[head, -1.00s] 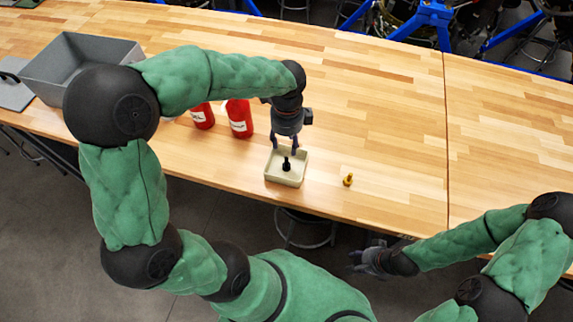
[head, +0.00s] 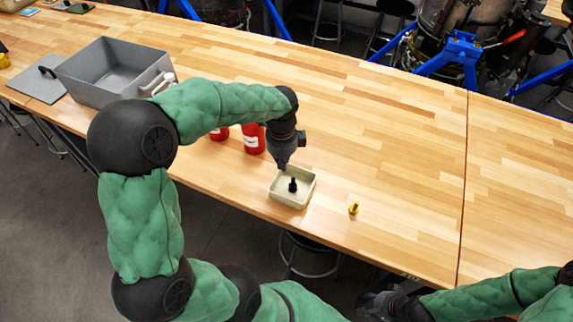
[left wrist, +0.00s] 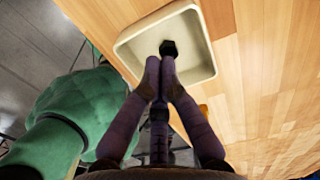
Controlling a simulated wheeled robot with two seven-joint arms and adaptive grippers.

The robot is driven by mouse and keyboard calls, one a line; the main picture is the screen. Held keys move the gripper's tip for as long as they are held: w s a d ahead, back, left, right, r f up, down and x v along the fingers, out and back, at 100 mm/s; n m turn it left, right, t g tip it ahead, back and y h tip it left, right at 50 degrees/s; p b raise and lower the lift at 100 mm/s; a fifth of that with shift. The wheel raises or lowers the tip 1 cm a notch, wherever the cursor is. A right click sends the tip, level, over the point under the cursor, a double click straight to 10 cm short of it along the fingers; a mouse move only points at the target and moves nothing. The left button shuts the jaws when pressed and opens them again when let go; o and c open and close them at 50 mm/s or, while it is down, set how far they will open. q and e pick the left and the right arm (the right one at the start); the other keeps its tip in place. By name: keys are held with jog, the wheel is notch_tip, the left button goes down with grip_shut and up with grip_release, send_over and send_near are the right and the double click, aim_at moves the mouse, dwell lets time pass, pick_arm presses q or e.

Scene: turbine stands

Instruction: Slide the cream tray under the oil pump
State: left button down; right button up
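The cream tray (head: 311,187) is a shallow square box near the front edge of the wooden table. A small black part (head: 293,185) stands inside it. My left gripper (head: 283,168) points down at the tray's back rim, with its fingers together. In the left wrist view the fingertips (left wrist: 160,68) reach over the tray (left wrist: 204,55), close to the black part (left wrist: 169,47); nothing shows between them, and I cannot tell whether they touch the tray. My right gripper (head: 372,304) is empty-looking, off the table's front, partly cut off. I cannot identify the oil pump.
A small yellow fitting (head: 354,208) stands right of the tray. Red bottles (head: 254,138) and a grey bin (head: 110,73) are to the left. Machinery on blue stands (head: 458,50) is behind the table. The table's middle and right are clear.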

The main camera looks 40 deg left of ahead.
aim_at(284, 184)
pick_arm(q)
notch_tip(284, 184, down, 7)
jog(key=shift+w+d+f+b, duration=0.1)
jog(key=shift+d+b, duration=0.05)
jog(key=shift+b, duration=0.7)
pick_arm(e)
notch_tip(284, 184, down, 2)
jog(key=shift+d+f, duration=0.1)
pick_arm(q)
jog(key=a, duration=0.2)
jog(key=s+a+p, duration=0.1)
jog(key=a, duration=0.1)
jog(key=a+p, duration=0.1)
jog(key=a, duration=0.1)
jog(key=shift+s+r, duration=0.2)
jog(key=shift+s, duration=0.2)
jog(key=s+a+p, duration=0.2)
jog(key=a, duration=0.7)
jog(key=s+a+p, duration=0.2)
jog(key=a, duration=0.7)
jog(key=s+a+p, duration=0.2)
jog(key=a, duration=0.7)
jog(key=shift+s+a+f, duration=0.15)
jog(key=shift+a, duration=0.1)
pick_arm(e)
jog(key=a+v, duration=0.1)
jog(key=v, duration=0.7)
jog(key=shift+s+a+r, duration=0.2)
jog(key=shift+s+r, duration=0.05)
jog(key=shift+r, duration=0.1)
